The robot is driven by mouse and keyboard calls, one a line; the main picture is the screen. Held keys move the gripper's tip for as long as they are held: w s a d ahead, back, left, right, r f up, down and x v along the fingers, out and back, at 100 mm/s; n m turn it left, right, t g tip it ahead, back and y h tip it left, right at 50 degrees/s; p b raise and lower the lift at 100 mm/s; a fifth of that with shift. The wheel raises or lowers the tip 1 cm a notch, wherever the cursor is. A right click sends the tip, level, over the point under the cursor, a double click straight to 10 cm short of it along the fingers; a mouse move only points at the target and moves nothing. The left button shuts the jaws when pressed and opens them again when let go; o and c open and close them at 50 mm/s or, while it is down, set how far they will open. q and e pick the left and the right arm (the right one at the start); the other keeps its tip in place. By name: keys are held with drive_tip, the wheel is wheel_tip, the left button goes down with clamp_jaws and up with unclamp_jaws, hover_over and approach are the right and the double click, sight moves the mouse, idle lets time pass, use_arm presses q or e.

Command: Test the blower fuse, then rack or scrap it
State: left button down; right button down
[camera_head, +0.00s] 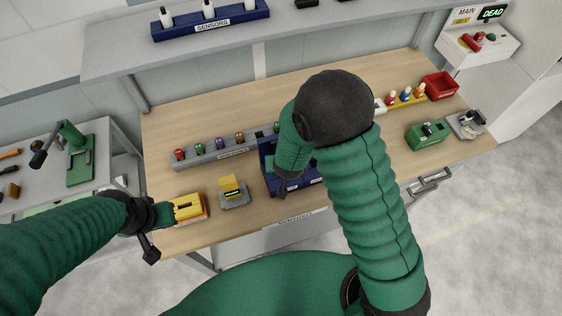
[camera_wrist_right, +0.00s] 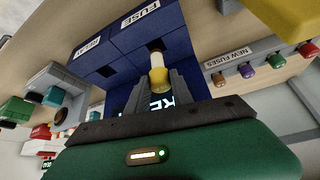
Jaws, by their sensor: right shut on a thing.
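In the right wrist view, a fuse (camera_wrist_right: 157,66) with a white body and a yellow cap sits upright between my right gripper's (camera_wrist_right: 159,88) fingers, which are shut on it. It is at the opening beside the FUSE label on the blue box (camera_wrist_right: 185,45). A lit display on the box, partly hidden by the fingers, shows "RE". In the head view my right arm hides the fuse and much of the blue box (camera_head: 268,150). My left gripper (camera_head: 160,214) is beside the yellow-orange device (camera_head: 190,208) at the front left; I cannot tell its opening.
A grey rack (camera_head: 212,154) of coloured fuses stands behind; its label reads NEW FUSES in the wrist view. A yellow meter (camera_head: 231,186) stands left of the blue box. A red bin (camera_head: 440,86) and a green device (camera_head: 428,133) are right. The wall panel (camera_head: 470,42) shows DEAD.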

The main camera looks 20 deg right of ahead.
drive_tip(key=shift+d, duration=0.25)
use_arm(q)
drive_tip(key=shift+d, duration=0.35)
drive_tip(key=shift+a+r, duration=0.1)
use_arm(e)
drive_tip(key=shift+a, duration=0.15)
drive_tip(key=shift+a+p, duration=0.45)
drive_tip(key=shift+a, duration=0.1)
use_arm(q)
drive_tip(key=shift+a+r, duration=0.25)
drive_tip(key=shift+r, duration=0.05)
drive_tip(key=shift+d, duration=0.15)
use_arm(e)
drive_tip(key=shift+d, duration=0.15)
use_arm(q)
drive_tip(key=shift+f, duration=0.15)
use_arm(e)
drive_tip(key=shift+f, duration=0.25)
use_arm(q)
drive_tip(key=shift+f+b, duration=0.45)
drive_tip(key=shift+b, duration=0.25)
use_arm(e)
drive_tip(key=shift+f, duration=0.5)
